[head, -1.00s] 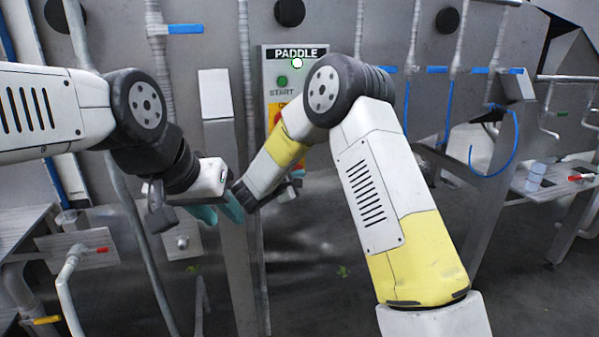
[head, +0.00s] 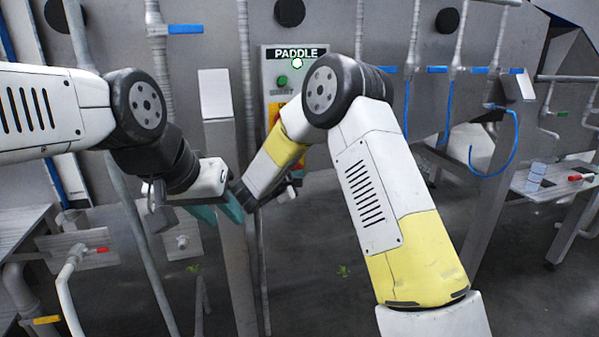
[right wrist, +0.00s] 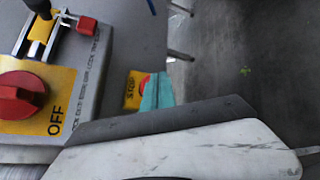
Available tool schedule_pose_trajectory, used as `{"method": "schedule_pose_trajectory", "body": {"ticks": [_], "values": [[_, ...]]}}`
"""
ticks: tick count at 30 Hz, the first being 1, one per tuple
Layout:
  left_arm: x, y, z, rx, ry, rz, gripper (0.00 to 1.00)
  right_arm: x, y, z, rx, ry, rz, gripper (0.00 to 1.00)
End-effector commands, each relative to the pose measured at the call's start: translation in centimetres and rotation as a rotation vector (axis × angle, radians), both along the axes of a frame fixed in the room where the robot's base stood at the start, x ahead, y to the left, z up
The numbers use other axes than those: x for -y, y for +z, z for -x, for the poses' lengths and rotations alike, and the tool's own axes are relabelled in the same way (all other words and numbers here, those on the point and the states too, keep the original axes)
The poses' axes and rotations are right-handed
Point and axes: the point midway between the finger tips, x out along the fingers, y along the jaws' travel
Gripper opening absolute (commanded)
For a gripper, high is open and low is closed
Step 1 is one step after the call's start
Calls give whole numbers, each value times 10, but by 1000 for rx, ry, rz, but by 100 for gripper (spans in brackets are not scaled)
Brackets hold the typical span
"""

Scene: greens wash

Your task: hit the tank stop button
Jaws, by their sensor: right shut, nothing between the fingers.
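In the right wrist view a small yellow plate marked STOP, with a red stop button (right wrist: 145,84), shows beyond a grey box. The teal fingertips of my right gripper (right wrist: 158,91) are shut and empty, and overlap the button's right side in that picture. Whether they touch it I cannot tell. No tank label is readable on the stop plate. My left gripper (head: 218,209) has teal fingers and hangs left of my right forearm; its opening is unclear.
A panel labelled PADDLE (head: 296,54) with a green button (head: 282,80) is partly behind my right arm. In the wrist view, a red rotary switch (right wrist: 20,95) marked OFF sits on the grey box near the gripper. Pipes and blue-handled valves (head: 437,70) line the wall.

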Motion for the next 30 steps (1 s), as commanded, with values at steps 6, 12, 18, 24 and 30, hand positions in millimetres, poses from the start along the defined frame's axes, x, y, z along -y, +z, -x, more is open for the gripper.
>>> {"method": "schedule_pose_trajectory", "body": {"ticks": [6, 12, 18, 24, 30], "values": [[0, 0, 0, 0, 0, 0, 36, 3, 0, 10, 0, -1, 0, 0], [0, 0, 0, 0, 0, 0, 36, 4, 0, 10, 1, -1, 0, 0], [0, 0, 0, 0, 0, 0, 36, 5, 1, 16, 1, 0, 1, 0], [0, 0, 0, 0, 0, 0, 36, 11, 1, 36, 1, 1, 0, 0], [0, 0, 0, 0, 0, 0, 36, 17, 1, 53, 1, 1, 0, 0]]}}
